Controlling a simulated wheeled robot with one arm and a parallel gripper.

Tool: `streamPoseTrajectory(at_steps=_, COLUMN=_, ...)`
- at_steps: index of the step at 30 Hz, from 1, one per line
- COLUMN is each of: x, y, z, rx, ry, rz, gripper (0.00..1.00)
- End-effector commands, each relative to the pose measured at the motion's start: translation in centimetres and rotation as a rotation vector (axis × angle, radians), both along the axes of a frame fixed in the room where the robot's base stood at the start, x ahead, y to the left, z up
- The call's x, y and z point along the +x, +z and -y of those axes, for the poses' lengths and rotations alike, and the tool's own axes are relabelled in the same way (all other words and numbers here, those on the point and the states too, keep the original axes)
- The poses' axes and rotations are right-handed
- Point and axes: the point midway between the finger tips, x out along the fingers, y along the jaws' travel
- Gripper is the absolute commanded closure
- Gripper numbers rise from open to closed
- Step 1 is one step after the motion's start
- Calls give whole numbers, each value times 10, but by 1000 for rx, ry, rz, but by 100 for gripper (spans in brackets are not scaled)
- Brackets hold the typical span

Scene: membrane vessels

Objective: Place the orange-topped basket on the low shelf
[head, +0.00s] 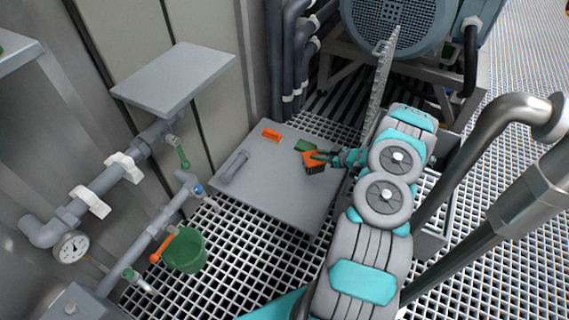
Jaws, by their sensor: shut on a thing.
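The orange-topped basket (313,164) is small, with a bright orange top and a dark body. My gripper (325,156) comes in from the right and is shut on it, with its fingers at the basket's upper right side. The basket is over the right part of a low grey shelf (262,190), a flat square plate near the grating floor. I cannot tell whether the basket touches the plate or hangs just above it. The gripper's fingers partly hide the basket.
On the shelf are an orange block (271,134), a green piece (305,145) close behind the basket and a grey cylinder (234,166). The shelf's front is clear. Pipes with valves, a green bucket (186,252) and a higher grey plate (174,76) stand left.

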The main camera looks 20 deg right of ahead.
Motion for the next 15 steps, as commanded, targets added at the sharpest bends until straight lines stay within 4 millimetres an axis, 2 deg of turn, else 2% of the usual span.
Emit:
streamPoseTrajectory(at_steps=1, x=7, y=-6, z=-14, rx=2, ry=4, rz=-1, gripper=100)
streamPoseTrajectory(at_steps=3, x=17, y=-8, z=-28, rx=2, ry=5, rz=0, gripper=100)
streamPoseTrajectory(at_steps=12, x=52, y=-14, z=-85, rx=1, ry=4, rz=3, gripper=100)
streamPoseTrajectory(at_steps=15, x=60, y=-14, z=-97, rx=0, ry=0, rz=2, gripper=100)
